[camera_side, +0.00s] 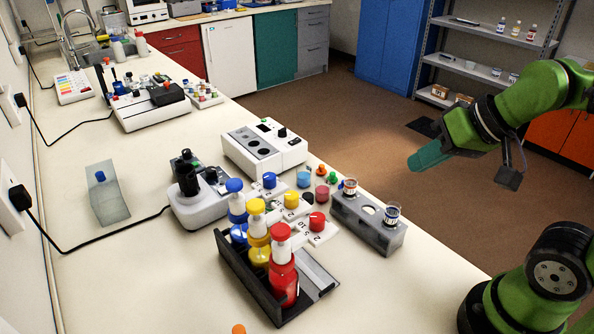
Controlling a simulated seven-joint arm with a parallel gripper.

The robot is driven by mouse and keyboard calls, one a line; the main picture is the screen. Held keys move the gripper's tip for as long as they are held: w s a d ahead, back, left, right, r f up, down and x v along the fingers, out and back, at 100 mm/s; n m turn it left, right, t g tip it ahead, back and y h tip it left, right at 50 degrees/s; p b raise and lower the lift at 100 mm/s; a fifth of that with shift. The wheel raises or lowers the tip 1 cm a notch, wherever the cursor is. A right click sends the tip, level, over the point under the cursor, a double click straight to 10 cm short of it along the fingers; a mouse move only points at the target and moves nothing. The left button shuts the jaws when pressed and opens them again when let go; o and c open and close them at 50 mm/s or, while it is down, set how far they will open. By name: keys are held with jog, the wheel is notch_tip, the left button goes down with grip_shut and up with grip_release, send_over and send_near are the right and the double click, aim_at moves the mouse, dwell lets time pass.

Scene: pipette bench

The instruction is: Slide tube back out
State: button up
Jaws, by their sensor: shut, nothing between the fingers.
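My gripper (416,163), with teal fingers, is at the upper right, in the air beyond the bench's right edge. Its fingers are together and hold nothing. It is well apart from everything on the bench. A grey block rack (368,232) near the bench's right edge holds two small clear tubes or vials with labels, one at the left end (350,187) and one at the right end (392,214). A hole between them looks empty. A white device (290,155) with round dark wells stands behind the rack. I cannot tell which tube is the task's tube.
A black tray (250,290) holds blue, yellow and red bottles. Coloured caps (303,178) lie near the rack. A grey-white mixer (197,210) with a black cable and a clear stand (108,205) are at left. The front-left bench is mostly clear.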

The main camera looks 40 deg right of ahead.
jog(key=shift+o, duration=1.1)
jog(key=shift+a+f, duration=0.1)
jog(key=shift+f, duration=0.05)
jog(key=o, duration=0.7)
jog(key=w, duration=0.1)
jog(key=w+g, duration=0.1)
jog(key=w+a+f+g, duration=0.1)
jog(key=w, duration=0.1)
jog(key=shift+w+a+n, duration=0.1)
jog(key=shift+n, duration=0.2)
jog(key=n+g+h, duration=0.2)
jog(key=g, duration=0.3)
send_over(308, 195)
notch_tip(308, 195, down, 18)
jog(key=shift+r, duration=0.25)
jog(key=shift+c, duration=0.2)
grip_shut()
